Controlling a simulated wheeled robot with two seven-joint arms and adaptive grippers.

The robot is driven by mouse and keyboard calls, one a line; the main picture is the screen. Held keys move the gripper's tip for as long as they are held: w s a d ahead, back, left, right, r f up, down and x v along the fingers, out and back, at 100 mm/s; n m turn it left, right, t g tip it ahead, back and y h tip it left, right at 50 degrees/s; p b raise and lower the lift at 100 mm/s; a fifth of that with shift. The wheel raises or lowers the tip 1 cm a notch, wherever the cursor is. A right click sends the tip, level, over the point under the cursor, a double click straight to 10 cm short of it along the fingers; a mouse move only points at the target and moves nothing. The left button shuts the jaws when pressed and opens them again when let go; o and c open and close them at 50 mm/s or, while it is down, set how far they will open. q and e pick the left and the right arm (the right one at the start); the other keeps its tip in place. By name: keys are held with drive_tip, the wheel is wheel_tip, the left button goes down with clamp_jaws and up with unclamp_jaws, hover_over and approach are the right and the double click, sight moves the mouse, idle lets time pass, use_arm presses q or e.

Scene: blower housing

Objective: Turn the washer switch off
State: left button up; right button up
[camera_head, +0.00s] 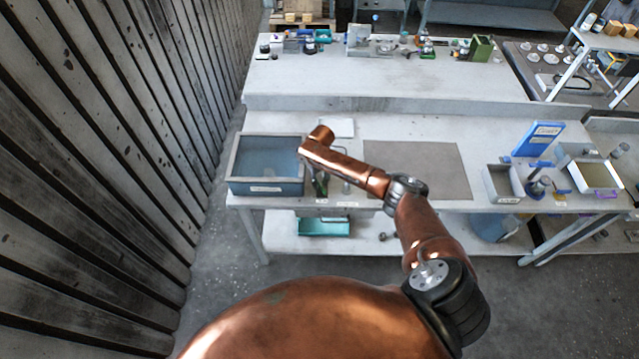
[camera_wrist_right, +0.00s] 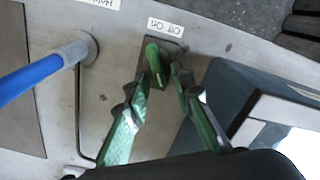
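The washer switch (camera_wrist_right: 155,66) shows in the right wrist view as a green lever on a dark plate. A small white on/off label (camera_wrist_right: 165,27) is beside it, upside down in this view. My right gripper (camera_wrist_right: 163,86) has green-padded fingers apart, one on each side of the lever. I cannot tell whether either finger touches it. In the head view my right gripper (camera_head: 320,184) points down at the bench's front edge, just right of the washer tank (camera_head: 237,170); the switch is too small to make out there. My left gripper is out of view.
A grey mat (camera_head: 425,165) lies clear on the bench. A wooden wall (camera_head: 100,150) stands left.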

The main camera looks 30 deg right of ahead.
sight(321, 185)
drive_tip(key=shift+o, duration=0.3)
drive_tip(key=shift+s+f, duration=0.1)
drive_tip(key=shift+s, duration=0.05)
wheel_tip(321, 185, up, 12)
idle(0.4)
